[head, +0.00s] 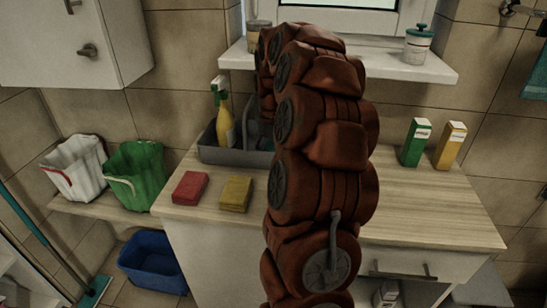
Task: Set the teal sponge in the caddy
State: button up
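The grey caddy (228,156) stands at the back left of the wooden counter, its right part hidden behind my arm. A yellow spray bottle (225,128) with a green and white head stands in its left part. A dark teal patch (252,132) shows at the caddy beside my arm; I cannot tell whether it is the teal sponge. A red sponge (190,188) and a yellow sponge (236,193) lie flat on the counter in front of the caddy. My arm rises through the middle and bends over toward the caddy; my gripper is hidden behind it.
A green box (416,142) and a yellow box (450,145) stand at the counter's back right. The counter (430,215) is clear before them. Jars (418,45) stand on the windowsill. White (75,168) and green (135,175) bins and a blue basin (152,262) are at left.

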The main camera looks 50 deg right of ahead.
jog(key=shift+f, duration=0.7)
jog(key=shift+f, duration=0.15)
jog(key=o, duration=0.9)
jog(key=shift+r, duration=3.9)
